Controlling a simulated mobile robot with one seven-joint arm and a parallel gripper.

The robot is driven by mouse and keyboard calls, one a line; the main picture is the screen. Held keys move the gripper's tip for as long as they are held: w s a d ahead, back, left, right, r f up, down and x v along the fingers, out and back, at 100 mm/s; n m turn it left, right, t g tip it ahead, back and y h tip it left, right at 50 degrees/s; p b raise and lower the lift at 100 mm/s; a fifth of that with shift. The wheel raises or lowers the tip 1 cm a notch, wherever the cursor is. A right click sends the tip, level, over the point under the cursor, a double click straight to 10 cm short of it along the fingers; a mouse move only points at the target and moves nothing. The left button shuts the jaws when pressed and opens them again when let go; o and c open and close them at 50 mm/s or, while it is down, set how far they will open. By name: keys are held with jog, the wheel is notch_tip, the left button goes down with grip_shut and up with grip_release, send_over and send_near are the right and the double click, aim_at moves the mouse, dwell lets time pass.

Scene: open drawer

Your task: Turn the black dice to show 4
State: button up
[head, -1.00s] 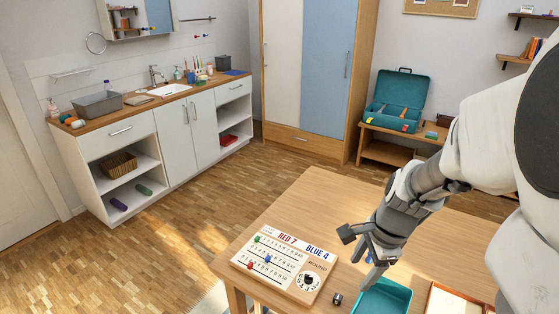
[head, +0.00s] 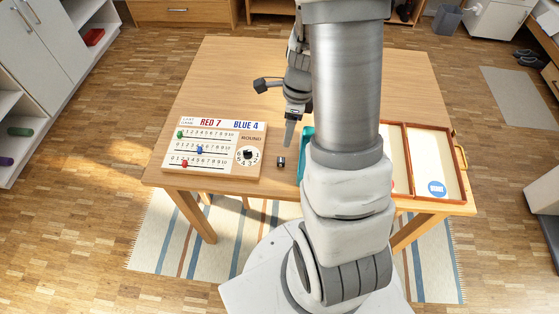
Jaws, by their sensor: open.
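The small black dice (head: 281,162) lies on the wooden table near its front edge, between the score board and the teal tray. It is too small for me to read its faces. My gripper (head: 291,128) hangs above and just behind the dice in the head view, pointing down. It is open and empty, and apart from the dice. My arm hides part of the gripper and most of the teal tray (head: 307,142).
The score board (head: 214,148) with coloured pegs and a round dial lies left of the dice. A wooden game case (head: 423,160) lies on the right. The table (head: 230,75) is bare behind the board. A striped rug (head: 165,235) lies below.

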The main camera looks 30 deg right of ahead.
aim_at(281, 160)
jog(key=f+b, duration=0.1)
jog(key=f, duration=0.3)
jog(key=w+a+f+b, duration=0.1)
jog(key=f, duration=0.4)
jog(key=f+b, duration=0.1)
jog(key=f, duration=0.4)
jog(key=shift+w+a, duration=0.15)
jog(key=shift+r, duration=0.1)
grip_shut()
